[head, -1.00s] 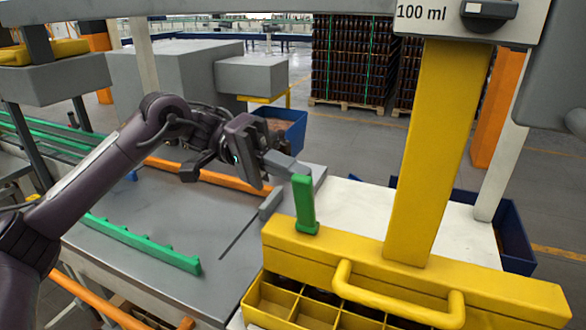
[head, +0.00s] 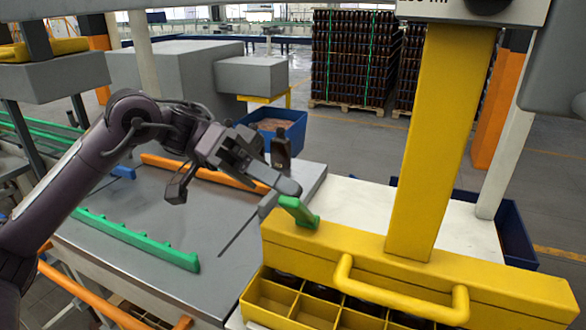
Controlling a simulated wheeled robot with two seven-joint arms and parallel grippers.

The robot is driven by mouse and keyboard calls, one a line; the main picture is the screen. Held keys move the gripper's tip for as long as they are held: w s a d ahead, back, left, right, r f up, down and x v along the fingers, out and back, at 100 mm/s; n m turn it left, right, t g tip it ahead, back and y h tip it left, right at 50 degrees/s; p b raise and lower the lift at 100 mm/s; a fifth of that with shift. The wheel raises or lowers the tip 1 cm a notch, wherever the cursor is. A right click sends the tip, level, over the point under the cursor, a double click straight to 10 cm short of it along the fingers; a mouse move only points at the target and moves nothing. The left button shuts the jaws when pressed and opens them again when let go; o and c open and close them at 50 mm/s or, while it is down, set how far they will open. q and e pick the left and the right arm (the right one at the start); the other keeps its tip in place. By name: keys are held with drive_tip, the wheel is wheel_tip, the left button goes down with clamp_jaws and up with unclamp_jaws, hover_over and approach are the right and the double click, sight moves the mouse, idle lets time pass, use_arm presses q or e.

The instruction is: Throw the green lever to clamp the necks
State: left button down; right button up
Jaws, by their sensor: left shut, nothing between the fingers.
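The green lever (head: 298,211) is on the left end of the yellow clamp head (head: 390,262) in the head view. It leans to the left, low over the clamp's top edge. My left gripper (head: 288,186) is shut and empty, with its tip just above and left of the lever's upper end. I cannot tell whether they touch. Dark bottle tops (head: 362,303) show in the divided yellow crate (head: 270,295) under the clamp head; most of each bottle is hidden. My right gripper is not in view.
A yellow handle (head: 400,300) sticks out at the clamp's front and a thick yellow column (head: 440,150) rises behind it. A green toothed rail (head: 135,238) and an orange rail (head: 205,175) lie on the grey table (head: 215,225). A blue bin (head: 285,128) stands beyond.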

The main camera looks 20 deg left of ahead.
use_arm(q)
drive_tip(key=shift+s+f+m+t+b, duration=0.4)
drive_tip(key=shift+s+f+m+b, duration=0.4)
drive_tip(key=shift+m+b, duration=0.45)
drive_tip(key=shift+s+f+m+t+b, duration=0.4)
drive_tip(key=shift+s+f+m+b, duration=0.25)
drive_tip(key=shift+s+m+b, duration=0.6)
drive_tip(key=shift+w, duration=0.3)
drive_tip(key=shift+r, duration=0.1)
wheel_tip(320, 180, up, 5)
drive_tip(key=w+p, duration=0.1)
drive_tip(key=p, duration=0.5)
drive_tip(key=f+v, duration=0.1)
drive_tip(key=v, duration=0.8)
drive_tip(key=shift+w+a+p, duration=0.3)
drive_tip(key=shift+a+p, duration=0.1)
drive_tip(key=shift+a, duration=0.05)
